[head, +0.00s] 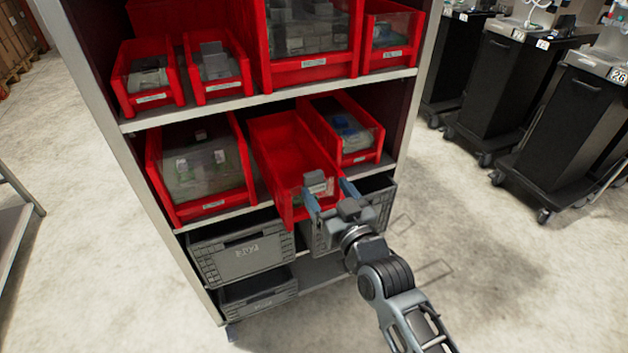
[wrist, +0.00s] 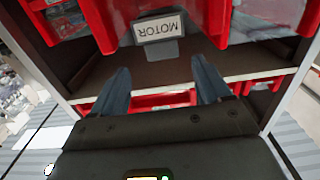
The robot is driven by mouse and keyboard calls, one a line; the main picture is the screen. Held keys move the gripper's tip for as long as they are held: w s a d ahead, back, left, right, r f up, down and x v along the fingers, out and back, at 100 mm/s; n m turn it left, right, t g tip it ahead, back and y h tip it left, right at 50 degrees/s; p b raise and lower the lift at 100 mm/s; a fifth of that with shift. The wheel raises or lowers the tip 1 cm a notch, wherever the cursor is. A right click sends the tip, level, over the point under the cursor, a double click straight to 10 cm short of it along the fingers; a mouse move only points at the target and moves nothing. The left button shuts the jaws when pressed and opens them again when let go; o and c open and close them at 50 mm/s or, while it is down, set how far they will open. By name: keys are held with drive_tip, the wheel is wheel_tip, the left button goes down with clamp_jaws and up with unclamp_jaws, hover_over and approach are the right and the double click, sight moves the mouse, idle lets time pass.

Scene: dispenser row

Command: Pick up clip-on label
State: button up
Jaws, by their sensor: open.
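The clip-on label (wrist: 160,27) reads "MOTOR", upside down in the wrist view, with a grey clip part at its edge. It is on the front of a red bin (head: 268,134) that juts out from the middle shelf. In the head view the label (head: 315,178) is a small grey piece at the bin's front end. My gripper (head: 324,187) is open at this bin front, with the label close ahead of its fingers. In the wrist view the fingers of my gripper (wrist: 160,66) are apart with nothing between them. I cannot tell from the head view whether they touch the label.
Red bins stand on either side, a wide one (head: 201,172) at left and a narrow one (head: 346,128) at right. More red bins sit on the shelf above. Grey crates (head: 240,255) are below. Black wheeled bins (head: 562,120) stand at right; the floor between is clear.

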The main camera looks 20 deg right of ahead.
sight(315, 178)
drive_tip(key=w+p, duration=0.1)
drive_tip(key=w, duration=0.1)
drive_tip(key=w+p, duration=0.2)
drive_tip(key=w, duration=0.1)
drive_tip(key=shift+w+a+r, duration=0.1)
drive_tip(key=shift+w+a, duration=0.05)
drive_tip(key=shift+a, duration=0.05)
drive_tip(key=shift+w+f, duration=0.2)
drive_tip(key=shift+w, duration=0.45)
drive_tip(key=c, duration=1)
